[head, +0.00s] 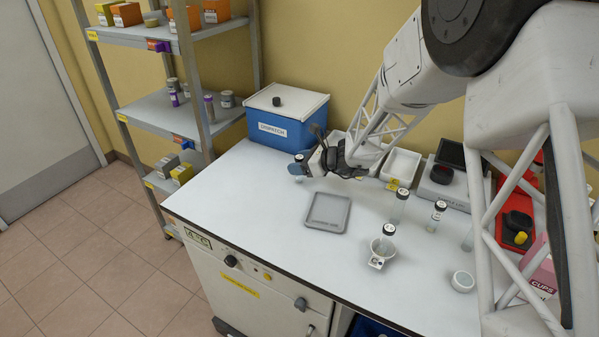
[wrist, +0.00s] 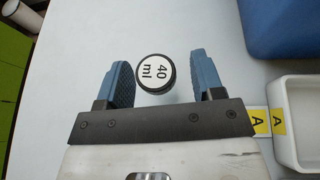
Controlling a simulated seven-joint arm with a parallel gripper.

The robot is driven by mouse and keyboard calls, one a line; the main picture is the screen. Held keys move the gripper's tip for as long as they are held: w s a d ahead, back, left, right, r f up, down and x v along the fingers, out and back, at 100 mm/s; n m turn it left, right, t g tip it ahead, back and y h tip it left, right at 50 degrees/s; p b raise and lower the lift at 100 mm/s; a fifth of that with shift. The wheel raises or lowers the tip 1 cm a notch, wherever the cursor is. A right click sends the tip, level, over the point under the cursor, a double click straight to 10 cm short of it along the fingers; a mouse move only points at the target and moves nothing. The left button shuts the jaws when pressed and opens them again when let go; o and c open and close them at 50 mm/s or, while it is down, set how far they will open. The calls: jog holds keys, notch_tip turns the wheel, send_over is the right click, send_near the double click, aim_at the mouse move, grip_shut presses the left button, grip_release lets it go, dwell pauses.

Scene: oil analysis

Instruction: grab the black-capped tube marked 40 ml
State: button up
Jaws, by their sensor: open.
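The black-capped tube marked 40 ml (wrist: 157,73) shows from above in the wrist view, its white cap label readable. My gripper (wrist: 160,62) is open, with one blue finger on each side of the cap. The cap sits between the fingertips, with a gap visible to the right finger and a narrower one to the left. In the head view my gripper (head: 303,170) is low over the back of the bench, in front of the blue box, with the tube (head: 300,159) at its fingers. The tube's lower part is mostly hidden.
The blue DISPATCH box (head: 287,118) stands behind my gripper. White bins (head: 402,164) stand to the right. A grey tray (head: 327,213) lies in front.

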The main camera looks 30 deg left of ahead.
aim_at(300, 158)
dwell(0.3)
jog(key=c, duration=1)
jog(key=shift+r, duration=0.15)
jog(key=shift+r, duration=0.85)
jog(key=shift+s+d+r, duration=0.15)
jog(key=shift+d+r, duration=0.05)
jog(key=shift+r, duration=0.65)
jog(key=s+d+r, duration=0.1)
jog(key=s+d, duration=0.9)
jog(key=s, duration=0.1)
jog(key=shift+s+d+r, duration=0.15)
jog(key=shift+s, duration=0.15)
